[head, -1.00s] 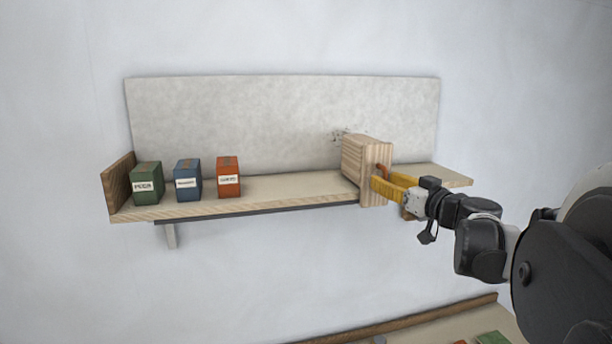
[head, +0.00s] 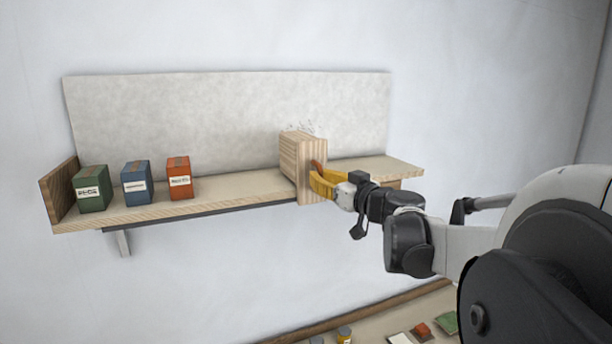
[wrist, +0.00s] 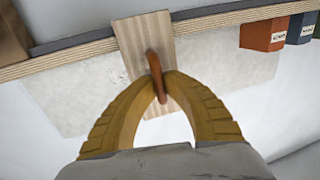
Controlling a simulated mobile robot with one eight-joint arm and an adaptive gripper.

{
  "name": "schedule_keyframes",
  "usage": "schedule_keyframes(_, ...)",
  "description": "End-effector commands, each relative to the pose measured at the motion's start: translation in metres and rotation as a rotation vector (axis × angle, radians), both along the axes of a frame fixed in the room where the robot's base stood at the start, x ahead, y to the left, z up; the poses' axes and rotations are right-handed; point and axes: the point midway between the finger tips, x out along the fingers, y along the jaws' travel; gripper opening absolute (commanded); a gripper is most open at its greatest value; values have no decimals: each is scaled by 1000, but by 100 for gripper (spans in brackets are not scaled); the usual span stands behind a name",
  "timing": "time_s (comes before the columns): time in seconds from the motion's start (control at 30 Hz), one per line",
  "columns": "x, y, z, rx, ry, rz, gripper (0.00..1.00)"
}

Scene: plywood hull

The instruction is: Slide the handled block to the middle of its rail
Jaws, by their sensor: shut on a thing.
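The handled block (head: 303,165) is a pale wooden block with an orange-brown handle (head: 316,166) on its front. It stands right of centre on the shelf (head: 235,193), over the dark rail (head: 190,215) along the front edge. My gripper (head: 320,182), with yellow fingers, is shut on the handle. In the wrist view the gripper (wrist: 164,82) has its fingertips meeting at the handle (wrist: 155,70), with the block (wrist: 143,40) behind it. The fingertips and handle partly hide the block's front.
Green (head: 91,190), blue (head: 137,184) and red (head: 179,179) boxes stand at the shelf's left, beside a brown end board (head: 58,192). Bare shelf lies between the red box and the block, and right of the block. A lower surface (head: 375,328) holds small items.

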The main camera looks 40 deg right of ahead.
Motion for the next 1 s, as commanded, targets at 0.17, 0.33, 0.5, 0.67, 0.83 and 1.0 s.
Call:
schedule_keyframes(0.17, 12, 54, -1, -2, 1, 9, 0)
schedule_keyframes(0.33, 22, 95, -1, -2, 1, 8, 0)
schedule_keyframes(0.5, 29, 123, -1, -2, 1, 5, 0)
schedule_keyframes(0.67, 32, 136, -1, -1, 1, 2, 0)
schedule_keyframes(0.83, 33, 140, 0, -1, 1, 1, 0)
schedule_keyframes(1.0, 33, 140, 0, -1, 1, 1, 0)
